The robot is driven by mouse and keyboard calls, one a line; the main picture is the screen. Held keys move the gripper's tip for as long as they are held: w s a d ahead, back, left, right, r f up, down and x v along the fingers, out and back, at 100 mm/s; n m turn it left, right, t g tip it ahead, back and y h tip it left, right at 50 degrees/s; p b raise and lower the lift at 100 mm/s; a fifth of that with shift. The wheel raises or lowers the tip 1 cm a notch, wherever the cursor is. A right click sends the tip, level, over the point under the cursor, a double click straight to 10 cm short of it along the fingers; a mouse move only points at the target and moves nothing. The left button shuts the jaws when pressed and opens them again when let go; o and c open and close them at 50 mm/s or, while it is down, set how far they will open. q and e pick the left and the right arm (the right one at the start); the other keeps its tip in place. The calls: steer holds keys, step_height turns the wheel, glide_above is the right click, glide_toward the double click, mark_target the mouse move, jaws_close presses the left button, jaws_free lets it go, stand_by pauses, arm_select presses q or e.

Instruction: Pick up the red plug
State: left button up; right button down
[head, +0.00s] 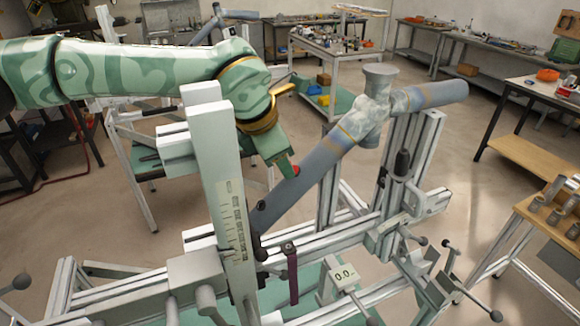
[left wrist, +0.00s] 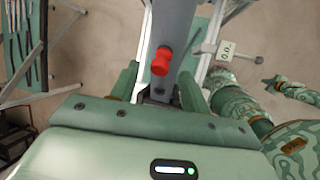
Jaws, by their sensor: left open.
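The red plug (head: 295,170) is a small red knob on the sloping grey tube (head: 310,178) of the frame held in the jig. The left wrist view shows the plug (left wrist: 162,62) from above, with a rounded head, standing on the tube. My left gripper (head: 285,165) reaches down to the tube close by the plug and partly hides it in the head view. In the left wrist view its green fingers (left wrist: 158,78) are apart, one on each side of the tube. The plug lies between or just beyond the tips; contact cannot be told. I cannot make out my right gripper.
A tall light-metal jig post (head: 228,190) with a scale stands close to my left forearm. A clamp post (head: 405,160) and handles stand right of the tube. A small 0.0 display (head: 344,276) sits low on the jig. A bench (head: 550,220) is at right.

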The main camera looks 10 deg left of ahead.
arm_select(q)
steer(key=shift+x, duration=1.2)
steer(key=shift+a+r, duration=0.1)
jaws_close()
